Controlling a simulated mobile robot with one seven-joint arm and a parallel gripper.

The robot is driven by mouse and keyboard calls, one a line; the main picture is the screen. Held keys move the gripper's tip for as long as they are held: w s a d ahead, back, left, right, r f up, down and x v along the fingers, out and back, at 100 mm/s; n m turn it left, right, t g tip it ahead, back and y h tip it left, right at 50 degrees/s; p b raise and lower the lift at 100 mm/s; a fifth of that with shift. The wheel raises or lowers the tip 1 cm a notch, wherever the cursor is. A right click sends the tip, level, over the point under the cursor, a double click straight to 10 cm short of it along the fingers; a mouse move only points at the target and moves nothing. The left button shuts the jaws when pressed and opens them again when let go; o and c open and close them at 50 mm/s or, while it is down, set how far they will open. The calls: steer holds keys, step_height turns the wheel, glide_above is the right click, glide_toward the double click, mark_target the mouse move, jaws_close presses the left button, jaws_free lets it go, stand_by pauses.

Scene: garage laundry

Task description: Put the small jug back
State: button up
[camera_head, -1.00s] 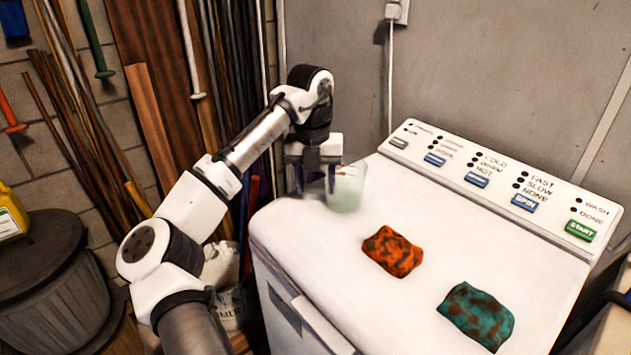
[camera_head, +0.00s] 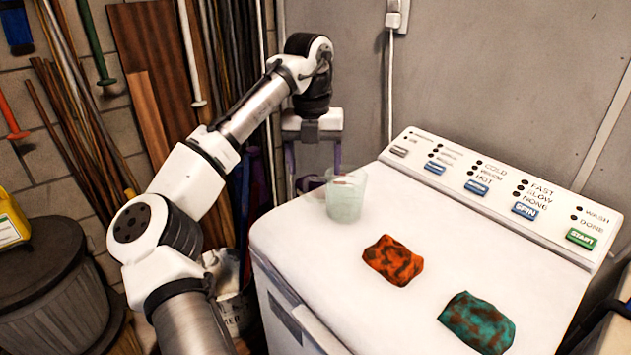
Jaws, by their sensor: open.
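The small jug (camera_head: 346,198) is a pale, translucent greenish-white vessel. It stands upright on the white top of the washing machine (camera_head: 300,240), near its back left corner. My gripper (camera_head: 315,172) is open, pointing down, above and just behind the jug's left side. One finger hangs left of the jug and the other ends near its rim. I cannot tell whether a finger touches the jug.
An orange patterned cloth bundle (camera_head: 393,260) and a teal one (camera_head: 477,321) lie on the machine top. The control panel (camera_head: 490,190) rises along the back. Boards and poles (camera_head: 150,90) lean on the wall at left. A lidded barrel (camera_head: 45,270) stands at lower left.

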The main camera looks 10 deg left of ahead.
step_height(320, 180, up, 5)
steer(key=shift+a, duration=0.1)
